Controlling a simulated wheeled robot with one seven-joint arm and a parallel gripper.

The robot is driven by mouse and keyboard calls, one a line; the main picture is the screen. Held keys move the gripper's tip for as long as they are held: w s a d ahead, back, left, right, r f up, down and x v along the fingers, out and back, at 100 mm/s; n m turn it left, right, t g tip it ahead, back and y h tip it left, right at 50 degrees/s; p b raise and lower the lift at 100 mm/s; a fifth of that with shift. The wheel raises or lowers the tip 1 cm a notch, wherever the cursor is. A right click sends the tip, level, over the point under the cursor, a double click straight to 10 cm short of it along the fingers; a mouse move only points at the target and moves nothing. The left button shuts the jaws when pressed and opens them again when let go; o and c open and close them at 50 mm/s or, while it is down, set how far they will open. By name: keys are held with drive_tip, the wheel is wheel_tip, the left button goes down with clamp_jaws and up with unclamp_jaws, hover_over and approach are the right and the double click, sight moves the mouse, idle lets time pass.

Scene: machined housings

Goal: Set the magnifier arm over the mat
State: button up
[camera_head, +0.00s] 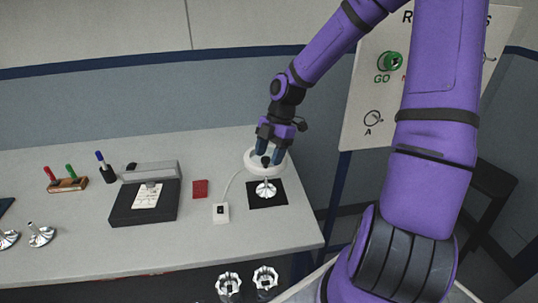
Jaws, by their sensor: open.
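A white ring-shaped magnifier head (279,166) shows above the back part of the black mat (281,201), near the table's right end. The arm that bears the head is not clearly visible. A shiny metal housing (265,189) stands on the mat, below the ring. My gripper (268,158) comes down from above, right at the ring. Its dark blue fingers are apart and overlap the ring's near middle; I cannot tell whether they touch it.
A red pad (200,189), a black device (125,203) and a marker rack (68,185) lie further left. Metal housings (41,235) stand at far left. A sign board (365,140) stands right.

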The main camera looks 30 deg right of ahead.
drive_tip(key=s+v, duration=0.1)
drive_tip(key=v, duration=0.9)
drive_tip(key=shift+w, duration=0.45)
drive_tip(key=s+a+r+m+t+h, duration=0.2)
drive_tip(key=s+a+r+m+t, duration=0.1)
drive_tip(key=s+r+m, duration=0.5)
drive_tip(key=s+a+r+m+t+h, duration=0.2)
drive_tip(key=s+a+r+m, duration=0.3)
drive_tip(key=s+r+m, duration=0.3)
drive_tip(key=s+m+t, duration=0.1)
drive_tip(key=s+m, duration=0.3)
drive_tip(key=s, duration=0.1)
drive_tip(key=shift+s+r+m, duration=0.15)
drive_tip(key=shift+s+m, duration=0.15)
